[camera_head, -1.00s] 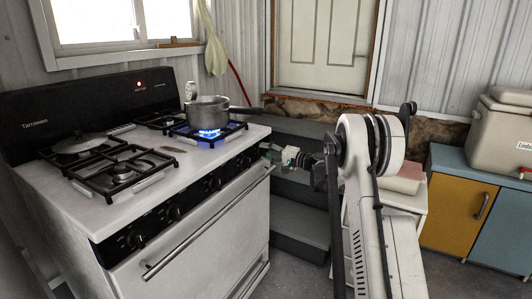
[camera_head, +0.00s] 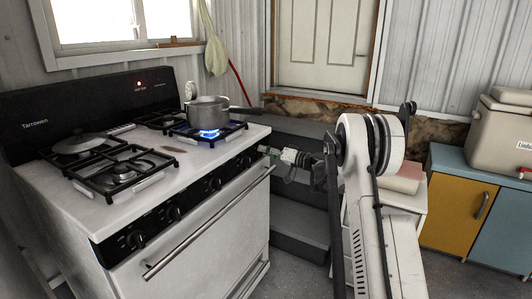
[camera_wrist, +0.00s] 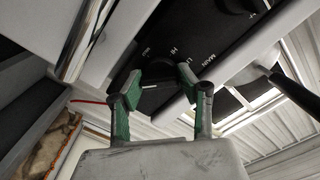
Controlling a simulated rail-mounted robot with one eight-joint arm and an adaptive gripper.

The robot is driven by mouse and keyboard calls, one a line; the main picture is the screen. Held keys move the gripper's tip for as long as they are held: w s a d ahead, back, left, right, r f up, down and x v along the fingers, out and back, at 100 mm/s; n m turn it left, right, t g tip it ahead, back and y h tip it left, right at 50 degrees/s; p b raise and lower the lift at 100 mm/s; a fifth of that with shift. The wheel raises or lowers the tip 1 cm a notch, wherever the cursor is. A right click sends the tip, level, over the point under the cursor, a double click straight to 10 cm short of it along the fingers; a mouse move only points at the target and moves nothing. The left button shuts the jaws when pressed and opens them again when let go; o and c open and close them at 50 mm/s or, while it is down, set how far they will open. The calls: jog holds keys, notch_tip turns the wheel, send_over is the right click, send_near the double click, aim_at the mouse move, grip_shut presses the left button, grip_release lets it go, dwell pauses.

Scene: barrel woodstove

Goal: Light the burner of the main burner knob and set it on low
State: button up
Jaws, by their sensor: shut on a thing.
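The white stove (camera_head: 215,225) stands at the left with a black knob panel along its front. My gripper (camera_head: 266,150) is at the right end of the panel. In the wrist view, my gripper's green fingers (camera_wrist: 160,82) are shut on a dark knob (camera_wrist: 148,78) with a white line on it. The fingers partly hide the knob. The knob's exact setting is hard to read.
A pan lid (camera_head: 80,143) lies on the left burners. Several other knobs (camera_head: 173,213) line the panel above the oven handle (camera_head: 200,230). Dark steps (camera_head: 300,195) are right of the stove, and a cabinet (camera_head: 460,210) stands at the far right.

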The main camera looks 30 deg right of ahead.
dwell(0.4)
jog(key=o, duration=1.1)
jog(key=shift+o, duration=0.2)
jog(key=v, duration=1.2)
